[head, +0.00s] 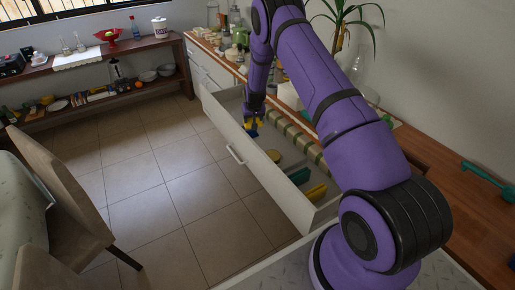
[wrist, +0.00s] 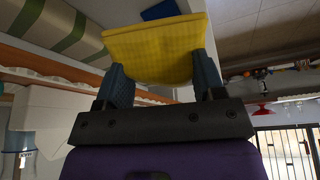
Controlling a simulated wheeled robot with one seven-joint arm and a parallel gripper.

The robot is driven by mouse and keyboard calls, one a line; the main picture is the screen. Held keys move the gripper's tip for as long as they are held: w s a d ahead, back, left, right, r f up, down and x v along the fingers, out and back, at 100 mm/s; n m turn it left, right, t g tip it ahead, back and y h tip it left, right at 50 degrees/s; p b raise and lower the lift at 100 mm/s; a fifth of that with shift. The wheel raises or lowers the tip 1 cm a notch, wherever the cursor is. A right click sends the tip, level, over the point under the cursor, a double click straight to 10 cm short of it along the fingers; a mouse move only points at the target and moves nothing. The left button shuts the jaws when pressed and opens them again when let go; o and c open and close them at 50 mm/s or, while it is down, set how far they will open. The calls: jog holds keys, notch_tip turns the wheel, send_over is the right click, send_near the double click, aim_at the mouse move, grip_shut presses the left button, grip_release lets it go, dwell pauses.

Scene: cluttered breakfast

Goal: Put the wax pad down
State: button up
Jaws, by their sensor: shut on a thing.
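The wax pad is a yellow, textured, slightly bent pad (wrist: 155,48). In the wrist view it sits between the two dark blue-grey fingers of my gripper (wrist: 158,75), which is shut on it. In the head view my gripper (head: 252,122) is small and far down the arm, over the far part of an open white drawer (head: 238,155). The yellow of the pad (head: 253,131) shows at its fingertips there. I cannot tell from these views whether the pad touches the drawer's floor.
A chair (head: 62,195) stands left; tiled floor (head: 150,205) lies clear between.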

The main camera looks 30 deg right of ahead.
jog(key=w+d+f+m, duration=0.1)
jog(key=w+d+f, duration=0.2)
jog(key=w+d, duration=0.25)
jog(key=f, duration=1.7)
jog(key=shift+s+d+f, duration=0.2)
jog(key=shift+s+d, duration=0.2)
jog(key=o, duration=0.9)
jog(key=shift+f, duration=0.1)
